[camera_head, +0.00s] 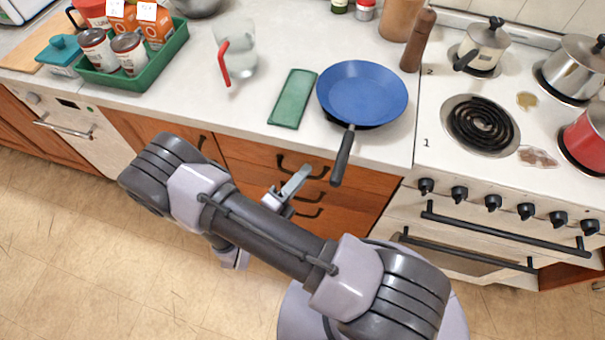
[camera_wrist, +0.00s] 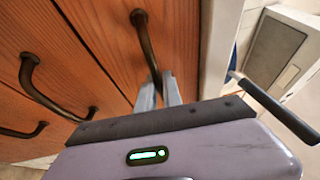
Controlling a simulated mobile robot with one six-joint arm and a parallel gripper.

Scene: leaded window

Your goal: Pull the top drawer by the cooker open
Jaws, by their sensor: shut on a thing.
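The top drawer (camera_head: 245,152) is a brown wooden front just under the counter, left of the cooker (camera_head: 470,222). Its front looks flush with the drawers below. In the wrist view, the top drawer (camera_wrist: 115,40) has a dark curved bar handle (camera_wrist: 147,48). My gripper (camera_wrist: 158,90) is shut on this handle near one end. In the head view, my gripper (camera_head: 302,175) is at the drawer front, and the handle (camera_head: 287,163) is partly hidden behind it.
Lower drawer handles (camera_wrist: 38,88) are close by in the wrist view. A blue frying pan (camera_head: 362,92) has its handle jutting over the counter edge, just right of my gripper. A green board (camera_head: 293,98) lies on the counter. The floor (camera_head: 90,235) at left is clear.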

